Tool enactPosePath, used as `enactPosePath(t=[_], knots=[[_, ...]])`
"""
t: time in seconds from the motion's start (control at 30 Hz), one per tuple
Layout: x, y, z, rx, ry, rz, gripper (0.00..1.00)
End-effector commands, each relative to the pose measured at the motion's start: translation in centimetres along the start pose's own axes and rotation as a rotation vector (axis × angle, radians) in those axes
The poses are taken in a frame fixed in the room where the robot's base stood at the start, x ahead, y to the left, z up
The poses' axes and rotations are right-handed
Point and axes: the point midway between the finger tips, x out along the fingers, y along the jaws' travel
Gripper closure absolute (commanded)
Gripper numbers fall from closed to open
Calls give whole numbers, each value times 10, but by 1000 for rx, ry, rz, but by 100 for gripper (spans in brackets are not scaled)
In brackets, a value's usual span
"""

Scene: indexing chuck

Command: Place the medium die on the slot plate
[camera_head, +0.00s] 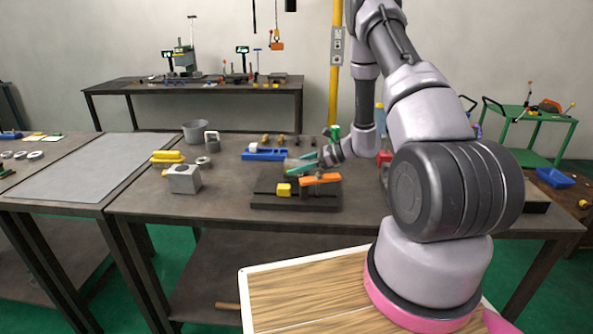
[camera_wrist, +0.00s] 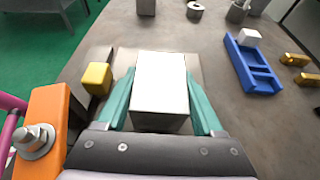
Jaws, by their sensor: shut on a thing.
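My gripper (camera_wrist: 160,76) has teal fingers shut on a pale grey rectangular block (camera_wrist: 160,92), which I take to be the medium die. In the head view my gripper (camera_head: 303,161) is over the far side of a dark plate fixture (camera_head: 268,202). This fixture carries a yellow block (camera_head: 284,190) and an orange clamp bar (camera_head: 320,179). The yellow block (camera_wrist: 97,78) and the orange bar with its bolt (camera_wrist: 38,125) lie left of my gripper in the wrist view. I cannot tell which part is the slot plate. The block's underside is hidden, so contact is unclear.
A blue slotted tray (camera_wrist: 253,70) with a small white cube (camera_wrist: 249,37) lies to the right in the wrist view. Small brass pieces (camera_wrist: 296,60) are beyond it. A grey block with a hole (camera_head: 183,179) and yellow bars (camera_head: 167,157) stand at the table's left.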

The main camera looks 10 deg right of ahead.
Motion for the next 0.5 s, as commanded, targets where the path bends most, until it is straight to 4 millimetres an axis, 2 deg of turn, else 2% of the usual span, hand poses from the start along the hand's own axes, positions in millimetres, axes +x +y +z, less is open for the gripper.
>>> enactPosePath(t=[0.1, 0.47, 0.5], knots=[[5, -1, -10, 0, -2, -1, 100], [6, -1, -13, -1, -2, -2, 100], [6, 0, -14, 0, 0, -1, 28]])
